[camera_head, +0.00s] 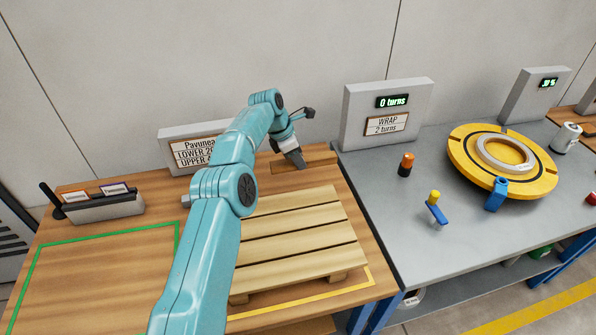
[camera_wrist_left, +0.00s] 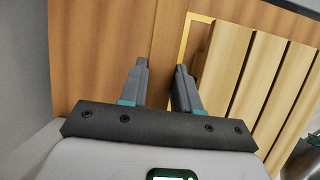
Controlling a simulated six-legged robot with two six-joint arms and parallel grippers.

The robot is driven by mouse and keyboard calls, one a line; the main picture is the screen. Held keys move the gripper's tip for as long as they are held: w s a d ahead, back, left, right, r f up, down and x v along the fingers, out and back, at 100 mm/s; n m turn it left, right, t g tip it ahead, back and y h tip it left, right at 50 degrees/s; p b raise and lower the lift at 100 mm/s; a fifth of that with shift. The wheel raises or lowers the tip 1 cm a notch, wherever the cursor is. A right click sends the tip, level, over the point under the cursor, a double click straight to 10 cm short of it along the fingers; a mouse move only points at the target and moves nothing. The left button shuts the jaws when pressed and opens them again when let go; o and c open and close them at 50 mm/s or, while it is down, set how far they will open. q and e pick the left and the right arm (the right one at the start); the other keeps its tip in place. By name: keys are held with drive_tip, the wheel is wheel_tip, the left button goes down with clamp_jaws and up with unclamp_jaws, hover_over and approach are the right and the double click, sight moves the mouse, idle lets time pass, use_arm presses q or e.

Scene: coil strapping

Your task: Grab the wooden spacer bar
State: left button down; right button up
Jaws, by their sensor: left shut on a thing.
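The wooden spacer bar (camera_head: 320,159) lies on the wooden table behind the slatted pallet, close to the sign box. My left gripper (camera_head: 298,163) reaches down onto it from above and is shut on it. In the left wrist view, the two dark fingers (camera_wrist_left: 160,68) stand on either side of the bar (camera_wrist_left: 166,40), which runs up between them. The gripper hides part of the bar in the head view. My right gripper is in neither view.
The pallet (camera_head: 298,240) lies just in front of the bar, inside a yellow outline. A sign box (camera_head: 170,137) stands behind. At right, a grey bench (camera_head: 385,170) carries a wrap display (camera_head: 385,110) and a yellow turntable (camera_head: 470,165). The green-outlined area (camera_head: 100,280) is clear.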

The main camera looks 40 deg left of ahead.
use_arm(q)
wheel_tip(320, 180, up, 9)
drive_tip(key=p, duration=0.5)
drive_tip(key=shift+p, duration=0.35)
drive_tip(key=shift+r+p, duration=0.75)
drive_tip(key=shift+r, duration=0.05)
